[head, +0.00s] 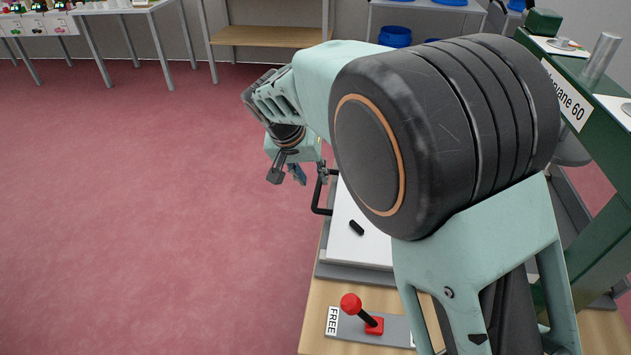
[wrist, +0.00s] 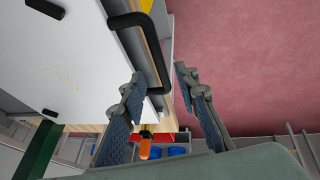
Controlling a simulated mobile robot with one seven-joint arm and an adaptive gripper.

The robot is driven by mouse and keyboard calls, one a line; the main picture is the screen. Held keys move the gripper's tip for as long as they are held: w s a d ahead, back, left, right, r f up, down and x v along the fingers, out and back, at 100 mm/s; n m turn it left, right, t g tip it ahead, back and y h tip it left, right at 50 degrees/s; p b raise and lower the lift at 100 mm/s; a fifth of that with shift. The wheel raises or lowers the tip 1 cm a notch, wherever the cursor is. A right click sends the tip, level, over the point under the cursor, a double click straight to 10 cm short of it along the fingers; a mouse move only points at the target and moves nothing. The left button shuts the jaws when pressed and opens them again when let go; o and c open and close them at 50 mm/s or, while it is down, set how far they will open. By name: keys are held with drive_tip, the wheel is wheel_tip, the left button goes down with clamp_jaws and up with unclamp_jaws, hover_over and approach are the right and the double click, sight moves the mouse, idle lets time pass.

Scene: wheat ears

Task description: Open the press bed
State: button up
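The press bed (head: 352,240) is a white slab on a grey base, partly hidden behind my arm in the head view. It also fills the upper left of the wrist view (wrist: 55,65). A black bar handle (head: 317,197) sticks out from its left side. In the wrist view the handle (wrist: 151,55) reaches down to the gap between my fingertips. My gripper (head: 287,178) is beside the handle, to its upper left in the head view. Its two fingers (wrist: 158,74) are apart. I cannot tell whether they touch the handle.
A red-knobbed lever (head: 351,304) stands on a grey plate beside a FREE label (head: 333,321). A green machine frame (head: 600,120) stands at right. Shelves and tables (head: 265,37) line the back wall. The pink floor (head: 160,220) at left is clear.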

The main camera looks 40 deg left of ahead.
drive_tip(key=v, duration=0.8)
